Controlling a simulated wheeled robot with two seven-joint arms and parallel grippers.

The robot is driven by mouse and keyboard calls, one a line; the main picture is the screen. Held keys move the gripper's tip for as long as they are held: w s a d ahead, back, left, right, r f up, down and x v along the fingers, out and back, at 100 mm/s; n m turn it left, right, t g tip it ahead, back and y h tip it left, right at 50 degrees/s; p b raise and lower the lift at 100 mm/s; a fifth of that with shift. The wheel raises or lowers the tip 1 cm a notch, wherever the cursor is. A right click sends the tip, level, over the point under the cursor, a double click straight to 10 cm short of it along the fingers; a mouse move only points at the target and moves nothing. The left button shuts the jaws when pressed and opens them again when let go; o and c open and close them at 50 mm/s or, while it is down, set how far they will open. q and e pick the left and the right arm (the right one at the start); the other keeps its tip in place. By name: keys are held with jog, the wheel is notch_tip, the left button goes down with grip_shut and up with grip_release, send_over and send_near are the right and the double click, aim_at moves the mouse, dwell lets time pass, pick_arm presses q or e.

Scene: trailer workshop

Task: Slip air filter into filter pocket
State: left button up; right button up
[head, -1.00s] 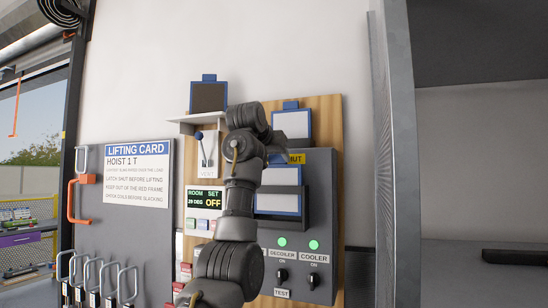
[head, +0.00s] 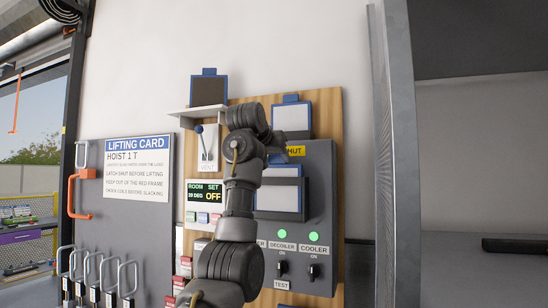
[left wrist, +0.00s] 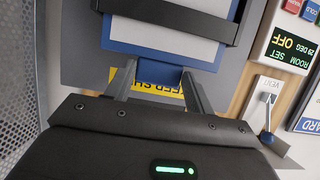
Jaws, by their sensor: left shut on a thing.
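The air filter (head: 284,171) is a white panel in a blue frame. It stands upright in the dark filter pocket (head: 282,181) on the grey control box, with the pocket's band across its face and white showing above and below. In the left wrist view, the filter (left wrist: 160,34) runs behind the dark band (left wrist: 170,14). My left gripper (left wrist: 158,75) is shut on the filter's blue tab. In the head view, its fingers are mostly hidden by my arm. I cannot tell whether the filter touches the pocket's bottom. My right gripper is out of view.
A dark blue-framed panel (head: 208,90) stands on a small shelf (head: 187,112), above a vent lever (head: 200,130). Another white blue-framed panel (head: 291,118) is above the box. Switches (head: 282,268) and green lamps are below the pocket. A metal post (head: 385,150) stands at right.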

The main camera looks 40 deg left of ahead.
pick_arm(q)
jog(key=shift+f+b, duration=0.45)
jog(key=shift+f, duration=0.15)
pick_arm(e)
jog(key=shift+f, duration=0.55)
pick_arm(q)
jog(key=o, duration=1.4)
